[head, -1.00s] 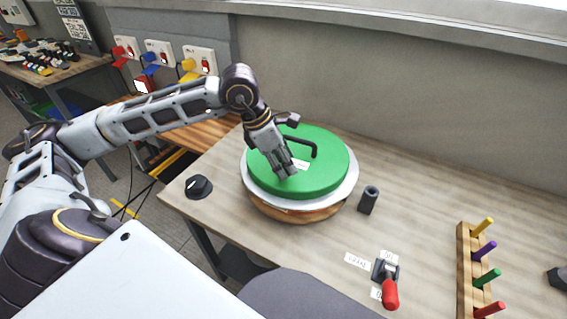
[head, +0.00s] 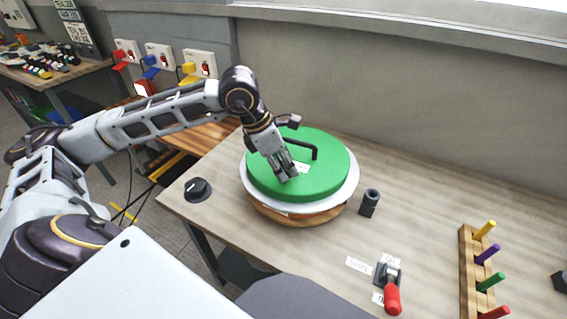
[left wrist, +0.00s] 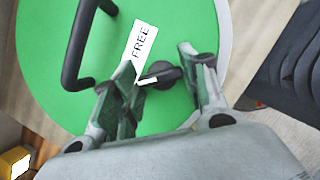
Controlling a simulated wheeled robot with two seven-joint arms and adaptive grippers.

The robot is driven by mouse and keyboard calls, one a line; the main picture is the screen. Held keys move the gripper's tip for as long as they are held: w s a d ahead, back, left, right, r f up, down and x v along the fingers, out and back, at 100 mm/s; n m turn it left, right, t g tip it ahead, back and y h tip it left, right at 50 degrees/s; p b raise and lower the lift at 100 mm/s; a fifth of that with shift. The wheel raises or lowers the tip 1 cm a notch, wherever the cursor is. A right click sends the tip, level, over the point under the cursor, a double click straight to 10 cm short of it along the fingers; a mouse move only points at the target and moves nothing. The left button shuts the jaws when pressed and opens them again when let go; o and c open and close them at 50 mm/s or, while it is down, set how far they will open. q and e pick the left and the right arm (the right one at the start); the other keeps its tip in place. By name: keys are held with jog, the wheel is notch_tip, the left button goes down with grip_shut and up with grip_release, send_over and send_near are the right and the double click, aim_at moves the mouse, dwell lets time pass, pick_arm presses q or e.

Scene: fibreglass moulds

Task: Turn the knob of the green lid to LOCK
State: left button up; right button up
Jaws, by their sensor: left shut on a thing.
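The green lid (head: 325,171) lies on a round mould with a white rim on the table, with a black bar handle (head: 300,146) on top. My left gripper (head: 287,174) reaches down onto the lid beside the handle. In the left wrist view its fingers (left wrist: 157,72) are on both sides of the black knob (left wrist: 168,73), shut on it. The knob's white pointer mark faces left in that view, near the lower end of the white FREE label (left wrist: 143,45). No LOCK label shows. The fingers hide the knob in the head view. My right gripper is not in view.
A black dial (head: 198,189) sits at the table's left edge. A dark cylinder (head: 369,203) stands right of the mould. A red-handled lever (head: 392,299) with labels is in front, and a wooden rack (head: 468,268) with coloured pegs at the right. Bare table lies between.

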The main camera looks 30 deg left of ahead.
pick_arm(q)
jog(key=o, duration=1)
jog(key=shift+o, duration=0.2)
jog(key=shift+v, duration=0.85)
jog(key=v, duration=1)
jog(key=shift+r, duration=0.15)
